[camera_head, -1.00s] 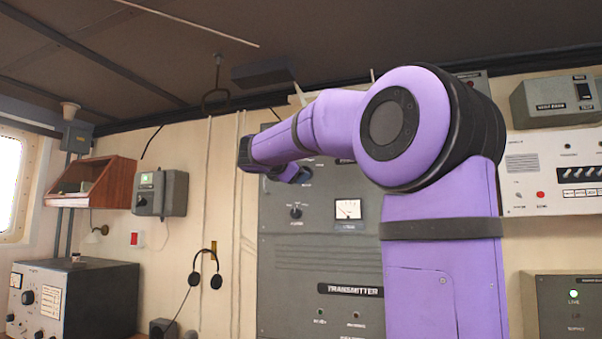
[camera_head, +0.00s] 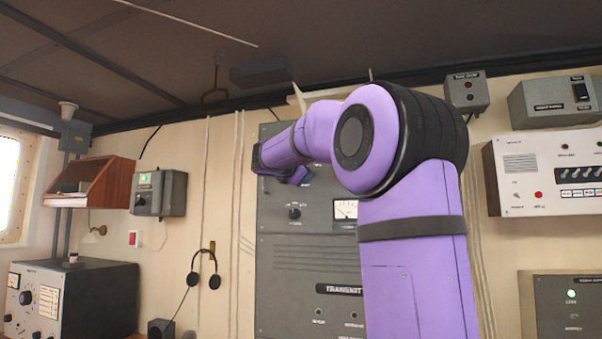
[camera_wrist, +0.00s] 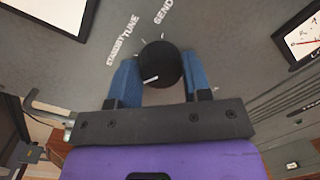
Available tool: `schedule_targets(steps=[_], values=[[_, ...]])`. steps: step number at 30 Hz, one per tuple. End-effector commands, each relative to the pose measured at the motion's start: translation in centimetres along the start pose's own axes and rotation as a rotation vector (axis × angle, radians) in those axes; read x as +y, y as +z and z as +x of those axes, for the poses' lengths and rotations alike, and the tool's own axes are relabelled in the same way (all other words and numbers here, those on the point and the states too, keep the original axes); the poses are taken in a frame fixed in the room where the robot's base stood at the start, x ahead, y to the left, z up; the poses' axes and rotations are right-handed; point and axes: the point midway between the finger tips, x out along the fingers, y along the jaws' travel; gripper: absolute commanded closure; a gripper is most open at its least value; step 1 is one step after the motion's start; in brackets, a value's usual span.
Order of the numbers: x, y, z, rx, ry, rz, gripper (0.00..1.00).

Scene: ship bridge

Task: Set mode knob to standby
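The black round mode knob (camera_wrist: 160,64) sits on the grey panel in the wrist view, with the labels STANDBY, TUNE and SEND around its upper left and top. Its white pointer line points to the lower left, below the STANDBY label (camera_wrist: 116,51). The two blue fingers of my gripper (camera_wrist: 161,75) flank the knob, one on each side. I see no clear gap beside the knob, but cannot tell whether the fingers press on it.
A meter (camera_wrist: 304,38) is right of the knob in the wrist view. Another knob (camera_head: 294,213) and a meter (camera_head: 345,209) are below my arm's end in the head view. A headset (camera_head: 204,266) hangs on the wall to the left.

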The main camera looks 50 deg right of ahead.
Motion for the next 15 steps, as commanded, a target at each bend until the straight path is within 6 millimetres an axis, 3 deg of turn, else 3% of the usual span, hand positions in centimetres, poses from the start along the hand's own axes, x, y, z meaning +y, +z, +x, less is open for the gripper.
schedule_targets(steps=[8,15], values=[[-0.04,-0.02,0.01,0.002,-0.004,0.029,0.79],[-0.05,-0.05,0.03,0.013,-0.016,0.156,0.79]])
